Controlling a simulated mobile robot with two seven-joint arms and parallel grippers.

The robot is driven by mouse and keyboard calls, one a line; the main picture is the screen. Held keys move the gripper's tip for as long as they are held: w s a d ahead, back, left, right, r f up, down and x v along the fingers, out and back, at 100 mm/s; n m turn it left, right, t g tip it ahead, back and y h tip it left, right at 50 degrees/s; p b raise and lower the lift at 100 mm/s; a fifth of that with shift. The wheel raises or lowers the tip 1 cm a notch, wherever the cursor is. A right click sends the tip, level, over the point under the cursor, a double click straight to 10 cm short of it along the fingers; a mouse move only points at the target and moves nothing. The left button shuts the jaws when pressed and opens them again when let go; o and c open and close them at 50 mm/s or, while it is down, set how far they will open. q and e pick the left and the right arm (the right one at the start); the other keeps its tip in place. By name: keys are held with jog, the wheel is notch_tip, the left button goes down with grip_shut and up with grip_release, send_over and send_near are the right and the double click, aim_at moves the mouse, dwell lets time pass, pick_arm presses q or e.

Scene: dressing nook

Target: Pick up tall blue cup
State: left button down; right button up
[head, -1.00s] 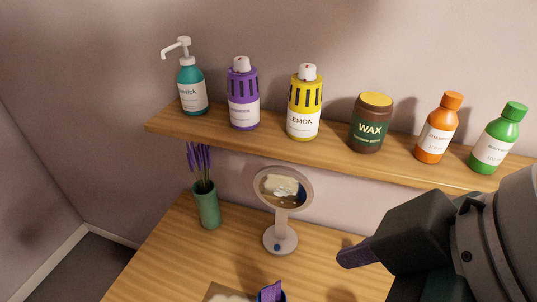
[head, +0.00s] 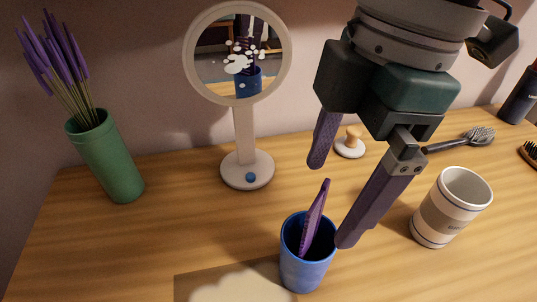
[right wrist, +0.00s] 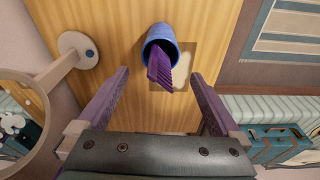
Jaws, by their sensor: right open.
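The tall blue cup (head: 305,272) stands upright near the front of the wooden table in the head view, with a purple comb (head: 314,215) sticking out of it. In the right wrist view the cup (right wrist: 161,36) and its comb (right wrist: 160,72) lie beyond the fingertips, roughly between them. My right gripper (head: 330,205) is open and empty, pointing down above and just behind the cup; I see no contact. Its two fingers also flank the right wrist view (right wrist: 160,82). My left gripper is not in view.
A round mirror (head: 245,150) stands behind the cup, left of my gripper. A green vase (head: 107,160) with purple stems is at left. A striped white cup (head: 450,207) is close on the right, with a hairbrush (head: 465,140) behind it. A flat mat (head: 215,288) lies left of the cup.

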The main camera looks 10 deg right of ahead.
aim_at(316, 224)
jog(key=f, duration=0.2)
jog(key=f+b, duration=0.1)
jog(key=f, duration=0.2)
jog(key=a+f, duration=0.1)
jog(key=f, duration=0.2)
jog(key=shift+f, duration=0.2)
jog(key=shift+c, duration=0.2)
grip_shut()
dwell(0.3)
jog(key=shift+r, duration=0.1)
